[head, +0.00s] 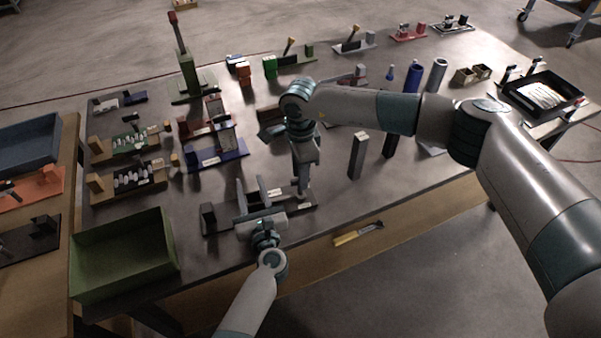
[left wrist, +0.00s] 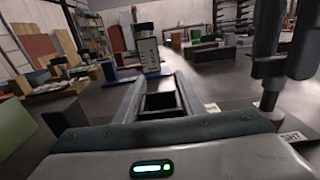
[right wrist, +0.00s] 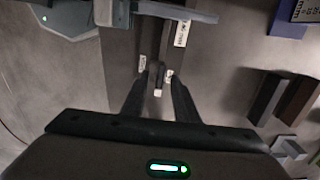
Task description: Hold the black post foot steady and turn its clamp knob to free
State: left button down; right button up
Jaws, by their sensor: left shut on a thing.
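The black post foot (left wrist: 160,101) is a dark block between the fingers of my left gripper (left wrist: 158,88) in the left wrist view. My left gripper is shut on it; in the head view this gripper (head: 252,190) sits over the foot's flat base and hides much of it. My right gripper (head: 302,190) points down at the base's right end. In the right wrist view, a small pale piece, apparently the clamp knob (right wrist: 157,91), lies between the tips of my right gripper (right wrist: 156,78). Contact there is unclear.
A green bin (head: 122,255) stands left of the foot at the table's front corner. Dark upright blocks (head: 357,155) stand to the right. Several labelled fixtures, such as the blue one (head: 215,158), fill the table behind.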

notch_tip(320, 180, up, 12)
dwell(0.6)
pick_arm(q)
jog(key=c, duration=1.1)
grip_release()
jog(key=v, duration=1.2)
